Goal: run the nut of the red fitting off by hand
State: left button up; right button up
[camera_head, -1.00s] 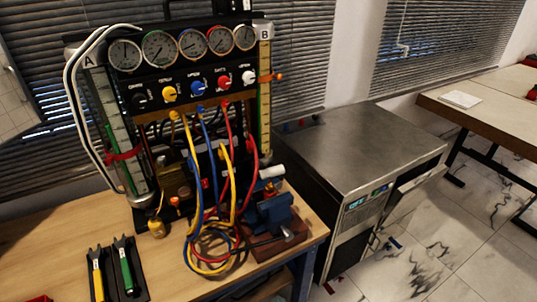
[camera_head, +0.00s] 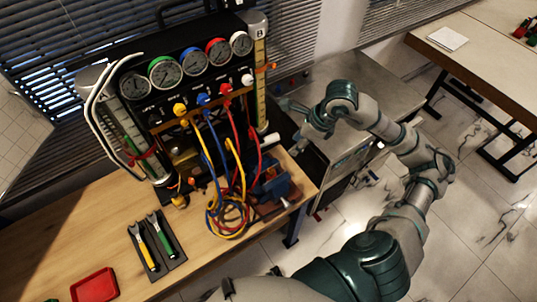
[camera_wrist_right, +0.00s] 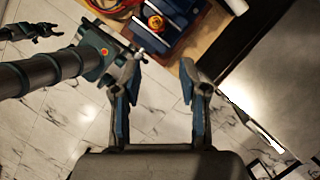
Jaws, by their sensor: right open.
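The red hose (camera_head: 233,140) hangs from its end fitting (camera_head: 228,103) on the manifold, below the red knob (camera_head: 225,88). The nut there is too small to make out. My right gripper (camera_head: 290,128) is to the right of the rig, apart from the red fitting and beside the metal cabinet. In the right wrist view the right gripper (camera_wrist_right: 160,70) is open, with nothing between its fingers. Beyond its fingertips is the blue vise (camera_wrist_right: 175,25) with an orange ring-shaped part (camera_wrist_right: 155,22). My left gripper is not in the head view.
Yellow and blue hoses (camera_head: 212,150) hang beside the red one and loop over the bench (camera_head: 100,220). A dark tray (camera_head: 172,260) holds yellow-handled and green-handled tools. A red tray (camera_head: 95,286) lies at the front left. The metal cabinet (camera_head: 385,75) stands right of the rig.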

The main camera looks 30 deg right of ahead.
aim_at(272, 168)
jog(key=x, duration=0.5)
jog(key=p+x, duration=0.1)
jog(key=x, duration=1)
jog(key=shift+s+a+f, duration=0.1)
jog(key=shift+a+f, duration=0.2)
jog(key=shift+a, duration=0.1)
grip_shut()
